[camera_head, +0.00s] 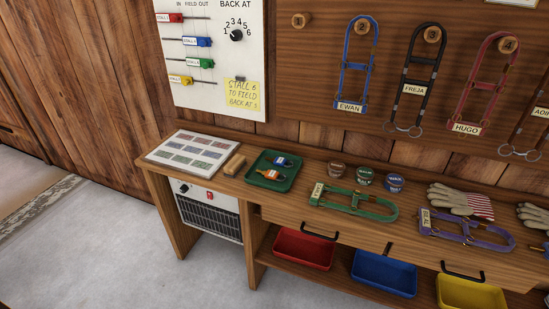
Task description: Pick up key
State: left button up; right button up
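A small green tray (289,176) sits on the left part of the wooden bench. Two small tagged items lie in it, one with a blue tag (283,161) and one with an orange tag (267,174). They look like keys with fobs, but they are too small to be sure. The blue one lies toward the back of the tray and the orange one in front of it. Neither of my grippers is in view.
Red (304,249), blue (384,273) and yellow bins sit below. Halters hang on the wall. Floor at front left is clear.

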aim_at(280, 161)
jog(key=i+j, duration=0.15)
jog(key=j, duration=0.2)
jog(key=i+j+z, duration=0.15)
jog(key=j, duration=0.15)
jog(key=i+j, duration=0.1)
jog(key=j, duration=0.25)
jog(key=i+j+z, duration=0.15)
jog(key=j, duration=0.2)
